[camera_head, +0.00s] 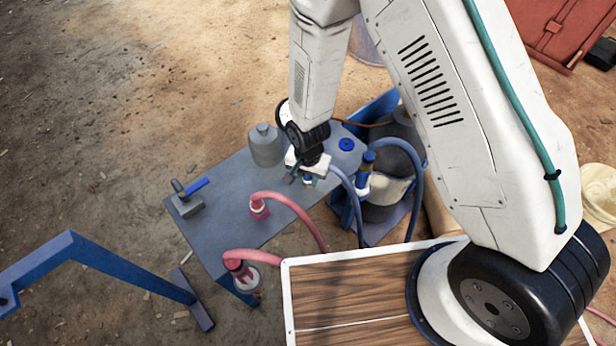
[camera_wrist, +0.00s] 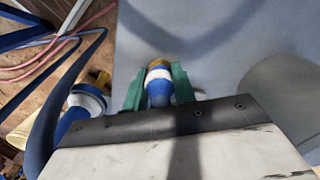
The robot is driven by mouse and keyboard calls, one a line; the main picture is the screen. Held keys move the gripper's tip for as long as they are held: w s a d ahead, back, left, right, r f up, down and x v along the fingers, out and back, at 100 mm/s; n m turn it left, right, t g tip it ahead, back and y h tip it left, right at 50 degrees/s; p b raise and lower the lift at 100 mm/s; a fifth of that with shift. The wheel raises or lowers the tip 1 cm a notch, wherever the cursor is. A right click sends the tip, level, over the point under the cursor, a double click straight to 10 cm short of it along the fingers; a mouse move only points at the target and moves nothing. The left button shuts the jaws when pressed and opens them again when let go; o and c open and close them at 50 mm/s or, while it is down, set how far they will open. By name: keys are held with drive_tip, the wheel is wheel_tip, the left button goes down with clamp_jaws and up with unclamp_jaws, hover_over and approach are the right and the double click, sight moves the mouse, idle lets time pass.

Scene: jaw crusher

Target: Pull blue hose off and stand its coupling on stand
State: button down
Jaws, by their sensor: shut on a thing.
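My gripper (camera_head: 308,178) is over the grey table, its green jaws shut around a blue coupling. In the wrist view the jaws (camera_wrist: 157,88) grip this coupling (camera_wrist: 158,92), which has a white band and a brass-coloured end. A light-blue hose (camera_head: 345,185) runs from the gripper towards the right. I cannot tell whether the coupling touches the table. A flat round blue piece (camera_head: 346,144), possibly the stand, sits on the table to the right of and beyond my gripper.
A second blue hose (camera_head: 412,170) arches from a blue fitting (camera_head: 365,175) right of the table (camera_head: 222,222). A grey jug (camera_head: 265,145) stands close left of my gripper.

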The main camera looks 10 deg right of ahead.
drive_tip(key=c, duration=1.1)
unclamp_jaws()
drive_tip(key=shift+o, duration=0.2)
wheel_tip(320, 180, up, 8)
drive_tip(key=shift+f, duration=0.1)
